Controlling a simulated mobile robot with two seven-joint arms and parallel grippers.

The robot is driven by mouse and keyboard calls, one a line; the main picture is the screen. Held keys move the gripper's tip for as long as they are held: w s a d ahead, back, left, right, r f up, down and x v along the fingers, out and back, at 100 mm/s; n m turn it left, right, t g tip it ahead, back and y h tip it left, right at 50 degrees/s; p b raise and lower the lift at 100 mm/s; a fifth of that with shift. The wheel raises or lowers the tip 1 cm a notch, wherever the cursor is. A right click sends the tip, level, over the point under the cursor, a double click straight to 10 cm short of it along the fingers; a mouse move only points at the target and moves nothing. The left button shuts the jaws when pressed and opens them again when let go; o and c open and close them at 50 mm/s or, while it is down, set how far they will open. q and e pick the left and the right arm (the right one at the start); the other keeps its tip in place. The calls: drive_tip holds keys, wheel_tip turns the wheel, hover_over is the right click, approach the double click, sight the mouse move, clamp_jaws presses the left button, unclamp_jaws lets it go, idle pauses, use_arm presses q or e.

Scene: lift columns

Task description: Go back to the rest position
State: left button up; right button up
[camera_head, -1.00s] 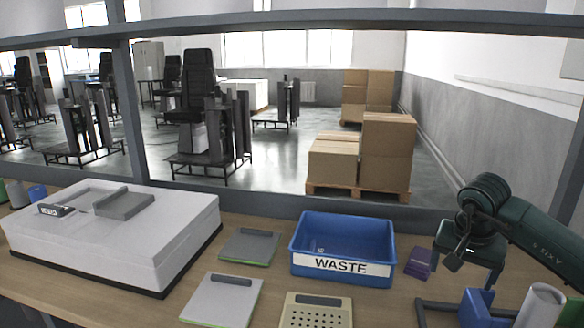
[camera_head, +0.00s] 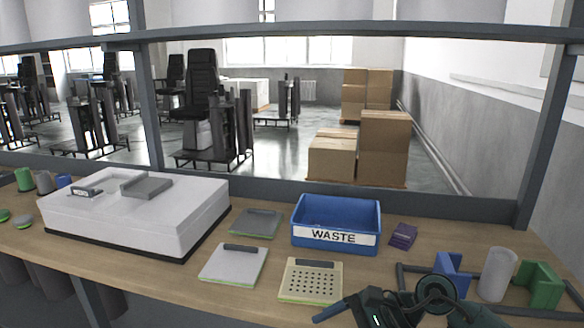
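My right gripper (camera_head: 345,312) is low at the bottom right of the head view, in front of the table items. One dark finger with a blue-grey tip points left; the rest is cut off or hidden by the wrist, so its opening cannot be told. No held object shows. My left gripper and arm are not in view.
A blue WASTE bin (camera_head: 336,237) stands mid-table, with a purple block (camera_head: 403,235) to its right. A white box (camera_head: 130,225) is at left. Flat pads (camera_head: 234,265) and a perforated plate (camera_head: 311,281) lie in front. A blue holder (camera_head: 452,272), white cylinder (camera_head: 497,274) and green holder (camera_head: 541,287) stand at right.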

drive_tip(key=s+a+r+m+t+y, duration=0.2)
drive_tip(key=a+r+m+t+y, duration=0.15)
drive_tip(key=m, duration=0.45)
drive_tip(key=s+a+r+m+t+y, duration=0.25)
drive_tip(key=m+y, duration=0.25)
drive_tip(key=m, duration=0.3)
drive_tip(key=d+f+m+t+h+p, duration=0.1)
drive_tip(key=d+f+m+t+h, duration=0.45)
drive_tip(key=m, duration=0.95)
drive_tip(key=d+f+m+t+h+p, duration=0.1)
drive_tip(key=d+f+m+t+h, duration=0.45)
drive_tip(key=m, duration=0.95)
drive_tip(key=s+d+f+m+g+h, duration=0.1)
drive_tip(key=s+f+m+g+h, duration=0.3)
drive_tip(key=s+f+m, duration=0.6)
drive_tip(key=s+g, duration=0.1)
drive_tip(key=g, duration=0.1)
drive_tip(key=shift+d+f+g+h, duration=0.15)
drive_tip(key=shift+d+g+h, duration=0.2)
drive_tip(key=shift+g, duration=0.05)
